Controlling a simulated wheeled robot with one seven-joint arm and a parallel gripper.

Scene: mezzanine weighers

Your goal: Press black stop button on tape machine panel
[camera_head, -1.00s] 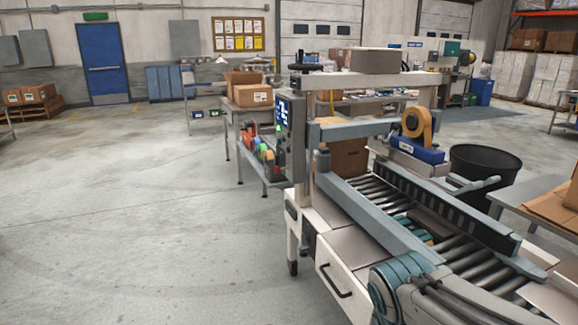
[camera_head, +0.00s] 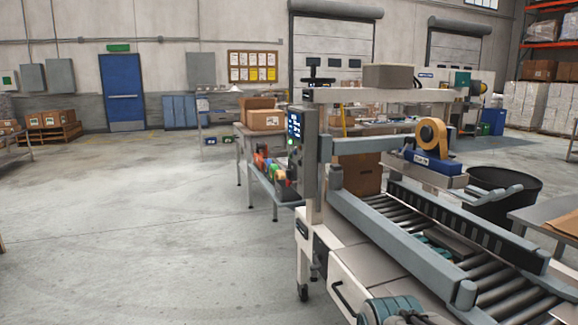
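The tape machine (camera_head: 372,222) stands right of centre, with a roller bed and an orange tape roll (camera_head: 432,134) on its head. Its panel (camera_head: 307,150) is a dark upright box at the machine's left end, seen at a steep angle. A lit blue screen (camera_head: 294,124) and small green marks show on its left-facing side. The black stop button cannot be made out at this size and angle. Part of my arm shows at the bottom edge, below the machine's front side.
A bench with cartons (camera_head: 265,119) and a low table with coloured items (camera_head: 270,168) stand behind and left of the panel. A black bin (camera_head: 508,207) is right of the machine. A broad stretch of floor (camera_head: 130,235) at left is clear.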

